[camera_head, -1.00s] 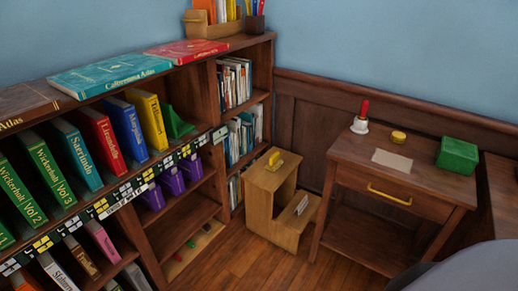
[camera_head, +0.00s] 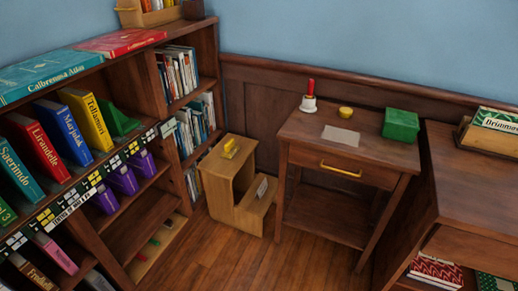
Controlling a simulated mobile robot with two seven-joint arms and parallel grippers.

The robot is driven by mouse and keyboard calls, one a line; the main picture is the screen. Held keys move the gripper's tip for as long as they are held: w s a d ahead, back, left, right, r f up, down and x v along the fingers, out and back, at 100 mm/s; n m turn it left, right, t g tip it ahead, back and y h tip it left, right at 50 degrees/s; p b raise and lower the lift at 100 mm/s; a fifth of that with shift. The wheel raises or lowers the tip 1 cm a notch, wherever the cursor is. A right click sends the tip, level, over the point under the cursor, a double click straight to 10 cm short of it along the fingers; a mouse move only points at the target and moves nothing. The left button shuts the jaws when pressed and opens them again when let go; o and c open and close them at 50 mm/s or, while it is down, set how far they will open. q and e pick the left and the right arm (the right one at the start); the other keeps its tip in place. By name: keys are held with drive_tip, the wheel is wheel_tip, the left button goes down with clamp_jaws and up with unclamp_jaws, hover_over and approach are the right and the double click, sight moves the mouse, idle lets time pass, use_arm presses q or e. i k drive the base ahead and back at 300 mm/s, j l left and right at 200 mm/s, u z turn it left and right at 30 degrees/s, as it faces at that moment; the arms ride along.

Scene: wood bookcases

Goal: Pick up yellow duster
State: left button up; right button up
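A small yellow object (camera_head: 230,148), perhaps the yellow duster, lies on the top step of the wooden step stool (camera_head: 218,170). A second small yellow object (camera_head: 345,112), rounded, sits on the small wooden table (camera_head: 295,127), between a bell with a red handle and a green box. Both are too small to tell which is the duster. Neither of my grippers is in view.
The left bookcase (camera_head: 122,225) holds books and purple bins. On the table are the bell (camera_head: 309,103), a paper (camera_head: 341,136) and the green box (camera_head: 401,125). A wooden cabinet (camera_head: 480,190) stands at right. Bare floor (camera_head: 235,262) lies in front of the stool.

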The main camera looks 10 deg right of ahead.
sight(230, 150)
drive_tip(key=i+z, duration=0.1)
drive_tip(key=z, duration=0.3)
drive_tip(key=i+j+z, duration=0.1)
drive_tip(key=z, duration=0.25)
drive_tip(key=i+j+z, duration=0.45)
drive_tip(key=i+j, duration=0.35)
drive_tip(key=i+j+z, duration=0.1)
drive_tip(key=i+j, duration=0.25)
drive_tip(key=j, duration=0.2)
drive_tip(key=i+j, duration=0.15)
drive_tip(key=i, duration=0.15)
drive_tip(key=i+j, duration=0.15)
drive_tip(key=i, duration=0.1)
